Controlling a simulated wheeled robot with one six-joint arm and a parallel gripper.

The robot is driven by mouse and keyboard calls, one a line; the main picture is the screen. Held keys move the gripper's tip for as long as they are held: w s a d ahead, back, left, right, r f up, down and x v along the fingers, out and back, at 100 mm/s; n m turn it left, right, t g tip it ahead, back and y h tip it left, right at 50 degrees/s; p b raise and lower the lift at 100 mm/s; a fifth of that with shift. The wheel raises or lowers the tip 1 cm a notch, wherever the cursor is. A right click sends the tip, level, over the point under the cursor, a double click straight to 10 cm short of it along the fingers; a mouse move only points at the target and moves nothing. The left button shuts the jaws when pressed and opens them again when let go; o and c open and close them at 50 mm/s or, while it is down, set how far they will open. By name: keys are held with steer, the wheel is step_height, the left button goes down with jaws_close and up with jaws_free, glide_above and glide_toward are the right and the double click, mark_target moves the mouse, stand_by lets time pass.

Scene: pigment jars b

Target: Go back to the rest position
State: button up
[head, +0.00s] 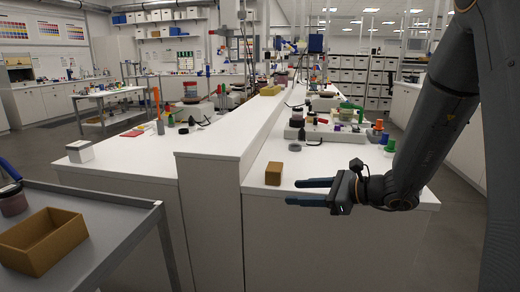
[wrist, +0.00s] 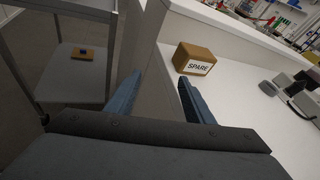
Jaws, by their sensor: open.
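My gripper (head: 310,191) is at the right in the head view, over the near end of the right-hand bench, with its two blue fingers pointing left. The fingers are apart with nothing between them, which the wrist view (wrist: 158,95) also shows. A small brown box (head: 273,173) stands on the bench just beyond the fingers, apart from them in the head view. In the wrist view the box (wrist: 194,58) carries a white label reading "SPARE".
A grey cart (head: 120,213) at the lower left holds an open brown tray (head: 42,238) and a dark jar (head: 13,203). A raised white divider (head: 225,137) splits the bench. Several jars and tools stand farther back. Bare bench top surrounds the brown box.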

steer(key=s+a+f+n+g+h+p, duration=0.1)
steer(key=s+f+n+g+h, duration=0.1)
steer(key=s+n+g, duration=0.45)
steer(key=s+a+f+n+g+h+p, duration=0.1)
steer(key=s+a+f+n+h, duration=0.15)
steer(key=s, duration=0.75)
steer(key=s+d+n+h+p, duration=0.1)
steer(key=s+d+n+h, duration=0.6)
steer(key=s+d+n, duration=0.3)
steer(key=shift+d+n, duration=0.55)
steer(key=shift+n, duration=0.85)
steer(key=shift+h, duration=0.25)
